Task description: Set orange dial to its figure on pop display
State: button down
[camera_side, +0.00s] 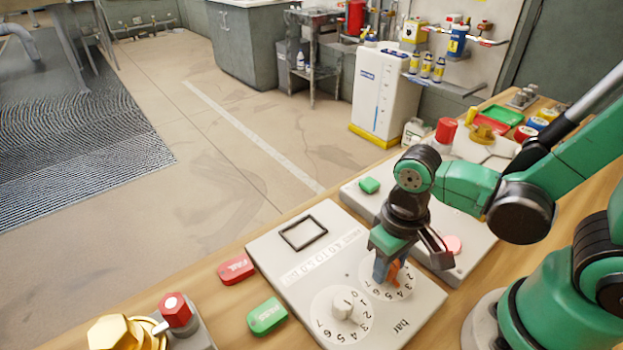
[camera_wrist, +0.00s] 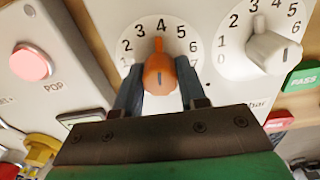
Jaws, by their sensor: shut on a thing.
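The orange dial (camera_wrist: 159,77) sits on a white round scale on the white panel (camera_side: 290,277). My gripper (camera_wrist: 158,88) is shut on it, one finger on each side. In the wrist view the dial's narrow end points up, roughly at the 4. In the side view the orange dial (camera_side: 393,271) shows only in part below my gripper (camera_side: 385,267). A pink button (camera_wrist: 30,63) labelled POP is on the neighbouring panel. A small dark-framed window (camera_wrist: 80,117) below it is partly hidden by my gripper, and no figure is readable.
A white dial (camera_side: 342,305) stands beside the orange one, with its own scale. Red (camera_side: 236,269) and green (camera_side: 267,316) blocks lie left of the panel; the green one reads PASS. A red-capped valve (camera_side: 175,310) is at lower left. A black rectangular frame (camera_side: 303,232) is on the panel.

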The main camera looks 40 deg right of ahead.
jog(key=shift+n, duration=2.4)
jog(key=shift+c, duration=2.4)
grip_release()
jog(key=shift+r, duration=0.1)
jog(key=shift+r, duration=2.7)
jog(key=w+d+r+m+t, duration=0.4)
jog(key=w+d+r+t, duration=0.1)
jog(key=w+r+t, duration=0.1)
jog(key=shift+w+t, duration=0.6)
